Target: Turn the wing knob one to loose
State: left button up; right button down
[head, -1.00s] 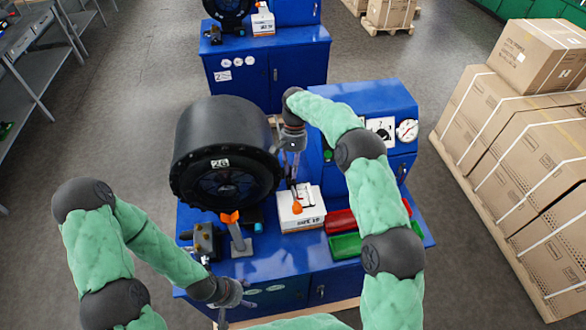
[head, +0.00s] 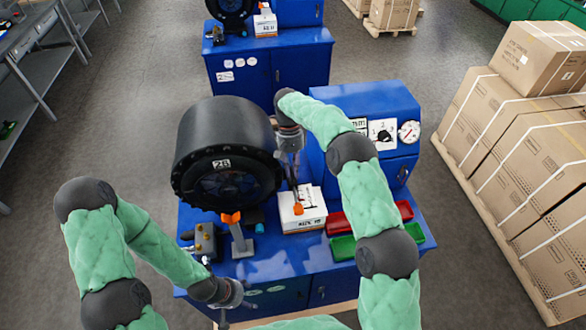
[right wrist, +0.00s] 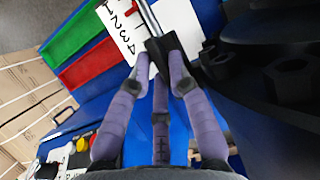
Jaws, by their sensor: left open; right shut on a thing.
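An orange wing-shaped knob (head: 231,218) tops a grey post at the front of the bench, below the black drum (head: 222,150) marked 28. I cannot read a label saying it is knob one. My right gripper (head: 291,165) is between the drum and the blue cabinet. In the right wrist view my right gripper (right wrist: 163,68) is shut on a black block (right wrist: 160,48) joined to metal rods; what this block belongs to is unclear. My left gripper (head: 224,312) is open and empty at the bench's front edge, below and left of the orange knob.
A white box (head: 300,222) with an orange-tipped part stands right of the post. Red (head: 341,222) and green (head: 343,248) trays lie beside it. A gauge cabinet (head: 365,105) stands behind. A numbered card (right wrist: 125,30) shows beside the held block. Cartons (head: 520,150) stand far right.

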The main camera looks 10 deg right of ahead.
jog(key=c, duration=1.1)
grip_release()
jog(key=shift+c, duration=0.2)
jog(key=v, duration=0.7)
jog(key=shift+w+r, duration=0.2)
